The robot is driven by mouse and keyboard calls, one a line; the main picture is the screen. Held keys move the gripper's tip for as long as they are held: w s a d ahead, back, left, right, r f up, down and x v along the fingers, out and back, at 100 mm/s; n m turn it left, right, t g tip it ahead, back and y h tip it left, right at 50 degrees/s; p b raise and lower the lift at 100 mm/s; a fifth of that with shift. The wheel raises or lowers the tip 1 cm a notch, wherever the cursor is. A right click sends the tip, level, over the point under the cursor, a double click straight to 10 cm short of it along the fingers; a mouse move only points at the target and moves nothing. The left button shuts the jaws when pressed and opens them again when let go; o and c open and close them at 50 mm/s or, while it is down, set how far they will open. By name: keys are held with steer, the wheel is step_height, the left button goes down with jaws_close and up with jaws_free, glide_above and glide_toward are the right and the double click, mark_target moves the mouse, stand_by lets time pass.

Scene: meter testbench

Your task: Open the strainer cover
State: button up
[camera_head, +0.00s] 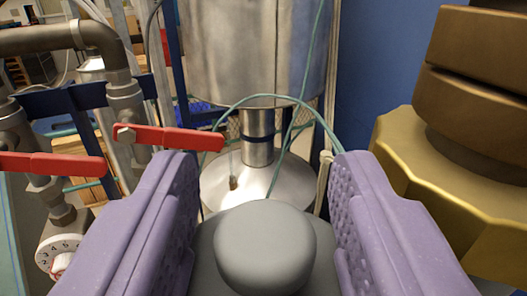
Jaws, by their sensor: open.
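My gripper (265,158) is open, with its two purple perforated fingers wide apart and nothing seen held between them. A rounded grey part sits low in the middle between the fingers; I cannot tell whether it is my own. A large brass hexagonal fitting (405,150) with a brown stepped body (470,75) above it stands close at the right, beside my right finger. Its lower part is cut off or hidden by the finger. I cannot tell for sure whether this is the strainer cover; no other part is clearly recognisable as one.
Two red valve handles (165,137) (50,164) on grey pipes (122,95) lie at the left, near my left finger. A white numbered dial (58,247) is below them. A shiny steel vessel (255,45) stands ahead, with a thin green cable (262,97) looping across. A blue wall (375,75) is behind.

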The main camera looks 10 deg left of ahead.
steer(key=shift+s, duration=0.1)
steer(key=shift+c, duration=0.6)
jaws_close()
steer(key=shift+r, duration=0.15)
